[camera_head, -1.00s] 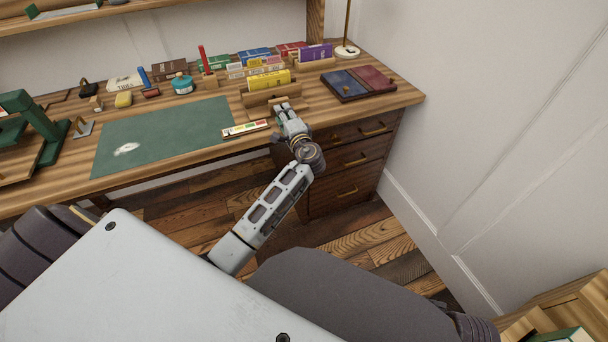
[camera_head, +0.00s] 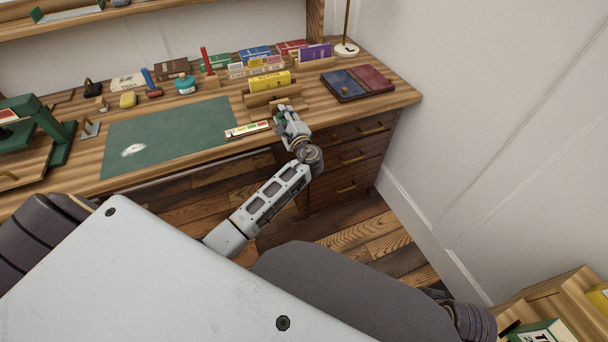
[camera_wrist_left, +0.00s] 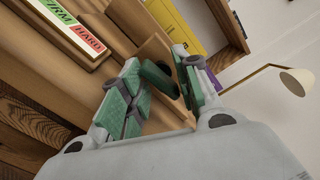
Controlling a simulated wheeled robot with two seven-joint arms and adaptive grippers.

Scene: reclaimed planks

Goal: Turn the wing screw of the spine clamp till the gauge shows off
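My left gripper (camera_head: 284,109) is at the front edge of the desk, at the wooden spine clamp (camera_head: 270,97) that holds a yellow book (camera_head: 269,81). In the left wrist view, the gripper's green-padded fingers (camera_wrist_left: 160,85) stand apart on either side of the dark green wing screw (camera_wrist_left: 157,76). Whether both pads press on it is unclear. The gauge strip (camera_head: 247,130) lies left of the gripper. Its green FIRM and red HARD fields show in the wrist view (camera_wrist_left: 70,28); its pointer cannot be made out. My right gripper is out of view.
A green mat (camera_head: 170,135) lies left of the gauge. Blue and dark red books (camera_head: 357,83) lie right of the clamp. Several upright books (camera_head: 255,60) stand behind it. A green press (camera_head: 40,130) stands far left. Drawers (camera_head: 350,155) are below the desk's right end.

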